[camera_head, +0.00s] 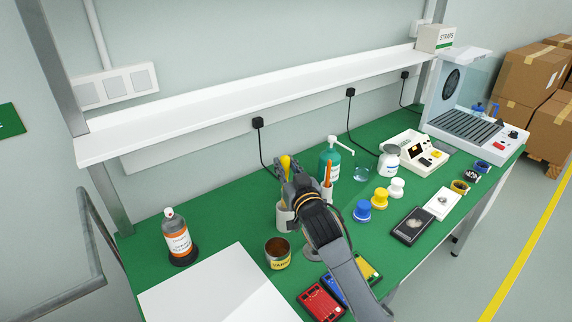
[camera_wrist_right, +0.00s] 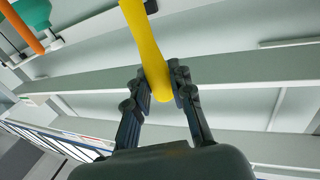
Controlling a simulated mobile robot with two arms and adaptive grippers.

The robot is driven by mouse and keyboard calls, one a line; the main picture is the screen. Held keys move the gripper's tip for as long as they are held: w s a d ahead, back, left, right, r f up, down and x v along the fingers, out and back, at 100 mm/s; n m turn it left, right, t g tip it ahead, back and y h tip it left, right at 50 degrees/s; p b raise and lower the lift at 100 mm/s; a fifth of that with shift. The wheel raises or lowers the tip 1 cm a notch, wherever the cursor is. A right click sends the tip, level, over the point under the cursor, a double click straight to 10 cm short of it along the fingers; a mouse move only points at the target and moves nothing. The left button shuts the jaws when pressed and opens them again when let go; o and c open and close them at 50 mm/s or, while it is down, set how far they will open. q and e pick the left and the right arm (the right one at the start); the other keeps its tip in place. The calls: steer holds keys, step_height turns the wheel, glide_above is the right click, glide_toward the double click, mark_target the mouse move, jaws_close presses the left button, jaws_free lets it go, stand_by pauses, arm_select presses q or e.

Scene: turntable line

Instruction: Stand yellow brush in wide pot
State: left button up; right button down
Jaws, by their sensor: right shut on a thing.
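The yellow brush (camera_head: 286,163) shows as a yellow handle at my right gripper (camera_head: 291,178), near the middle of the bench. In the right wrist view the yellow handle (camera_wrist_right: 148,45) lies between the two fingertips of my right gripper (camera_wrist_right: 159,88), which is shut on it. The brush's other end is hidden. A white pot (camera_head: 284,219) stands just below the gripper, partly covered by it. A slimmer white pot (camera_head: 326,193) to the right holds an orange brush (camera_head: 328,173). I cannot tell for sure which pot is the wide one. My left gripper is not in view.
A labelled tin (camera_head: 278,254) stands in front of the white pot. Red and blue boxes (camera_head: 320,302) lie near the front edge.

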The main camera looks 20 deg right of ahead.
steer(key=shift+f+b, duration=1.4)
steer(key=shift+f, duration=1.05)
steer(key=c, duration=1.1)
jaws_free()
steer(key=s, duration=1.2)
steer(key=shift+d+f, duration=0.1)
steer(key=shift+d, duration=0.1)
steer(key=shift+s+f, duration=0.1)
